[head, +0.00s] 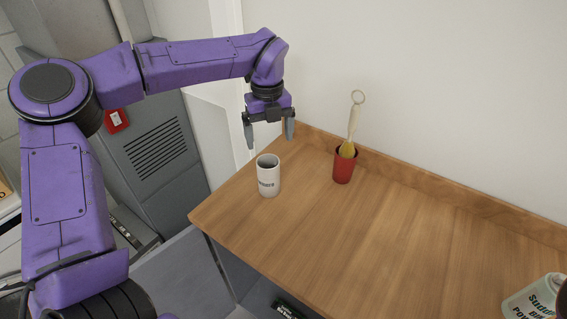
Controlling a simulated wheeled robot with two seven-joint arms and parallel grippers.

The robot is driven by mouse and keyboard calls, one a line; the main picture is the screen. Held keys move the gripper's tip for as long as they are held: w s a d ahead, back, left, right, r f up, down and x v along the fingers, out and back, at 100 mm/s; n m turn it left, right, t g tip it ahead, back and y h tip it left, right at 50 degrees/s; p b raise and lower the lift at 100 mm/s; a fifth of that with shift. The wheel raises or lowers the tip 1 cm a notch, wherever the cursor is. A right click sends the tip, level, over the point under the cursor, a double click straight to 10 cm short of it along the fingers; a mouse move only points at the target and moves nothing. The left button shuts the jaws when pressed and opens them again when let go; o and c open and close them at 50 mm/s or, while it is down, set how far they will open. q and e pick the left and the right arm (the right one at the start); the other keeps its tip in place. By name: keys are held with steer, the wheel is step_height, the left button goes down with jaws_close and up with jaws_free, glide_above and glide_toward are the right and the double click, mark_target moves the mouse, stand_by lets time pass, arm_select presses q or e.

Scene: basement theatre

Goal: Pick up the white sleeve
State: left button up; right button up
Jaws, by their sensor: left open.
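My left gripper (269,139) points down above the sleeve. Its two fingers are spread apart with nothing between them, and the fingertips appear higher than the sleeve's rim. The sleeve is fully in view. My right gripper is not in view.
A red cup (344,167) holding a brush with a pale handle (353,118) stands right of the sleeve. A wall runs behind.

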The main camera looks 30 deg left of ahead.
mark_target(268, 166)
arm_select(q)
steer(key=f+p, duration=0.1)
steer(key=f, duration=0.5)
steer(key=f+p, duration=0.1)
steer(key=f, duration=0.2)
steer(key=shift+s+a+f+p, duration=0.1)
steer(key=shift+s+f+p, duration=0.1)
steer(key=shift+s+p, duration=0.2)
steer(key=shift+s+f, duration=0.15)
steer(key=shift+f, duration=0.25)
steer(key=c, duration=1.1)
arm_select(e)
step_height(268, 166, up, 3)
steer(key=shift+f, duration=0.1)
